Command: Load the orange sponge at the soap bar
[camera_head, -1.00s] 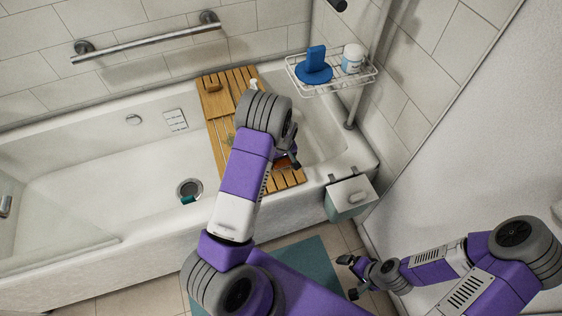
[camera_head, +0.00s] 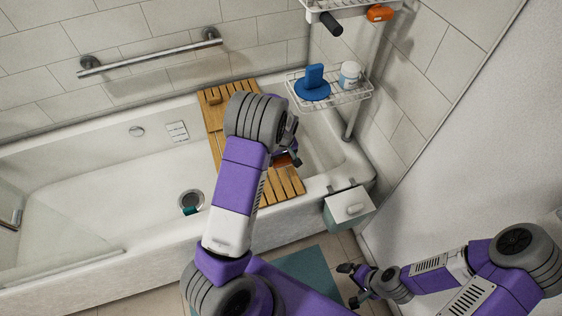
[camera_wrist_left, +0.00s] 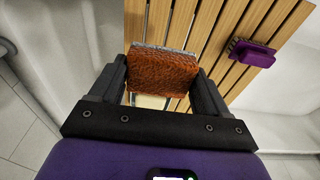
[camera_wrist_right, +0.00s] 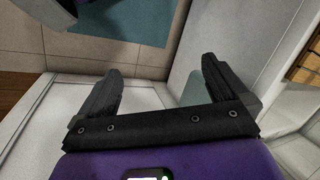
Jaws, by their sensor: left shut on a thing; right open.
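The orange sponge (camera_wrist_left: 163,72), with a thin grey layer along its far edge, is between the fingers of my left gripper (camera_wrist_left: 160,82), which is shut on it. It is over the wooden slatted board; I cannot tell whether it touches the slats. In the head view, my left gripper (camera_head: 290,143) and arm hide most of the sponge (camera_head: 283,160). My right gripper (camera_head: 348,284) is open and empty, low near the floor.
The wooden board (camera_head: 287,185) spans the white bathtub (camera_head: 110,195). A wire rack (camera_head: 345,95) holds a blue dish with an upright blue piece (camera_head: 313,85) and a white jar (camera_head: 349,74). An orange item (camera_head: 380,13) sits on the upper shelf. A lidded box (camera_head: 348,208) hangs on the tub's outside.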

